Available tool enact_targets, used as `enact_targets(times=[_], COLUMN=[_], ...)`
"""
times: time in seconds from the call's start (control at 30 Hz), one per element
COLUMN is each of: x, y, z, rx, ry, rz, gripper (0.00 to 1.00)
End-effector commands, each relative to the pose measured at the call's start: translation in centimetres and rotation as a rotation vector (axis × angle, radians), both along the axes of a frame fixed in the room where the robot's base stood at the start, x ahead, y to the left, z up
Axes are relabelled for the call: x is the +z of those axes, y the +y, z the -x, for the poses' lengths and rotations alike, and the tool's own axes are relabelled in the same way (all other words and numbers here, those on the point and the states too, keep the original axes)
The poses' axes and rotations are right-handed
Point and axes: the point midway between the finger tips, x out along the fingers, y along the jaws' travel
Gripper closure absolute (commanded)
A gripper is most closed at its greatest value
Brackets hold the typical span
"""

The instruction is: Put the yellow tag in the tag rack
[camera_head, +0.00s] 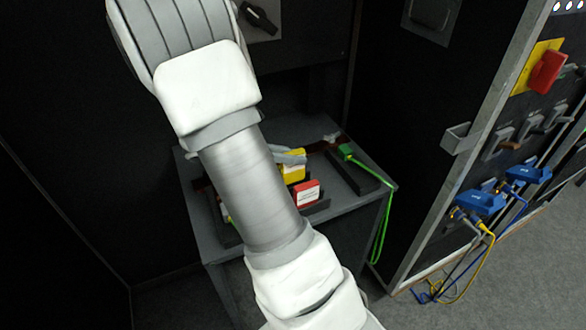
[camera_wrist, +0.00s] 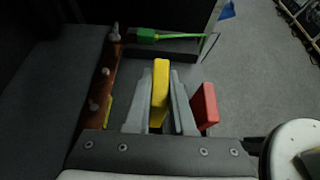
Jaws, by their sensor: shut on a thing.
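The yellow tag (camera_head: 293,170) is an upright block over the small grey table, partly hidden by my gripper (camera_head: 289,156). In the wrist view the yellow tag (camera_wrist: 160,82) stands between the two grey fingers of my gripper (camera_wrist: 158,100), which is shut on it. A red tag (camera_head: 306,194) with a white label is close beside it, and it also shows just right of the fingers in the wrist view (camera_wrist: 207,104). A dark, low holder (camera_head: 318,208) lies under the red tag; it may be the tag rack. My arm hides much of it.
A brown bar with pegs (camera_wrist: 101,88) lies left of the fingers. A green plug (camera_head: 346,151) with a green cable sits on a dark block (camera_head: 352,176) at the table's right. A panel with blue plugs (camera_head: 480,202) and a red switch (camera_head: 547,72) stands at the right.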

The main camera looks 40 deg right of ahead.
Motion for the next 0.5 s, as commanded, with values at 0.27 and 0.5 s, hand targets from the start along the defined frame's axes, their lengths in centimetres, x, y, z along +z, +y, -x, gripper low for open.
enact_targets(times=[0.27, 0.5], x=[-3.8, -3.8], y=[0.0, 0.0], z=[0.0, 0.0], rx=[0.002, 0.001], ry=[0.004, 0.0], rz=[0.0, 0.0], gripper=[1.0, 1.0])
